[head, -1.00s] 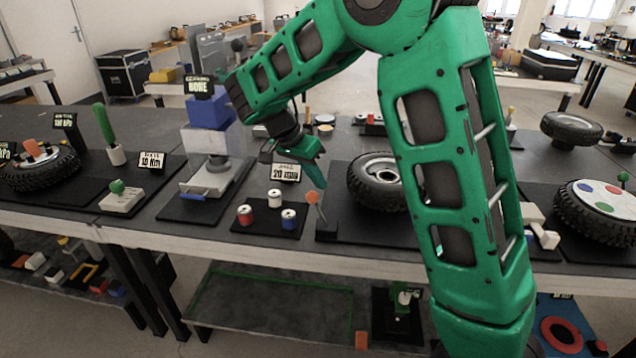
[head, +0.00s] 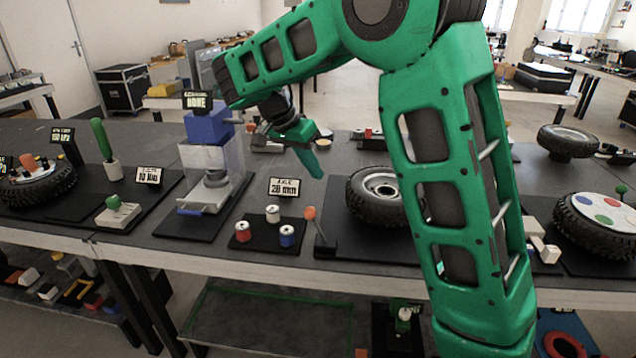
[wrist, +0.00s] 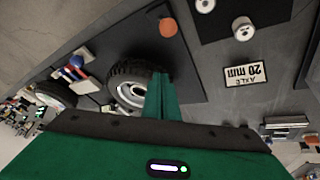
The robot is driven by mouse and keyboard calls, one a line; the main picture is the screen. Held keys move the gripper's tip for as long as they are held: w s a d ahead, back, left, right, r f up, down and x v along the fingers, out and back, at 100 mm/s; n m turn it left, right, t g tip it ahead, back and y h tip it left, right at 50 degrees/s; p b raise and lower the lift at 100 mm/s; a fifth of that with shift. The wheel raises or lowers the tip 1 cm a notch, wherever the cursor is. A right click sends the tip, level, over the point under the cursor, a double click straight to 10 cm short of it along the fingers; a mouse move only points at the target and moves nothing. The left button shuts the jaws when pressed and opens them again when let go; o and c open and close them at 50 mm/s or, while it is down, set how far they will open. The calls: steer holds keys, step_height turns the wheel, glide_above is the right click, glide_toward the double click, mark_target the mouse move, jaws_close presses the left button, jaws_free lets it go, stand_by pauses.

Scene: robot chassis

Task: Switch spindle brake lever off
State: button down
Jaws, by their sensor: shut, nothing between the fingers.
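A lever with an orange ball knob (head: 310,213) stands on a small black base beside the wheel; I take it to be the spindle brake lever, but I see no label naming it. Its rod leans to the left in the head view. The knob also shows near the top of the wrist view (wrist: 168,27). My gripper (head: 316,172) is shut and empty, its green fingers pointing down above and behind the knob, apart from it. The shut fingers (wrist: 161,95) point toward the dark mat in the wrist view. The wheel (head: 375,192) is right of the lever.
Left of the lever, a black mat (head: 262,243) holds red, white and blue spools, with an axle card (head: 283,187) behind. A blue-topped press (head: 210,160) stands further left. A green-knobbed lever (head: 115,205) is at the far left. My arm hides part of the right side.

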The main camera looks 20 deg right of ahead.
steer(key=shift+v, duration=1.25)
steer(key=s+d+n+g+y, duration=0.1)
steer(key=s+d+n+y, duration=0.15)
steer(key=s+d, duration=1.35)
steer(key=s+f+n+y, duration=0.1)
steer(key=s+f+n, duration=0.1)
steer(key=s, duration=0.8)
steer(key=s+f+n+y, duration=0.1)
steer(key=s+f, duration=0.4)
steer(key=s, duration=0.6)
steer(key=shift+n+y, duration=0.35)
steer(key=shift+y, duration=0.2)
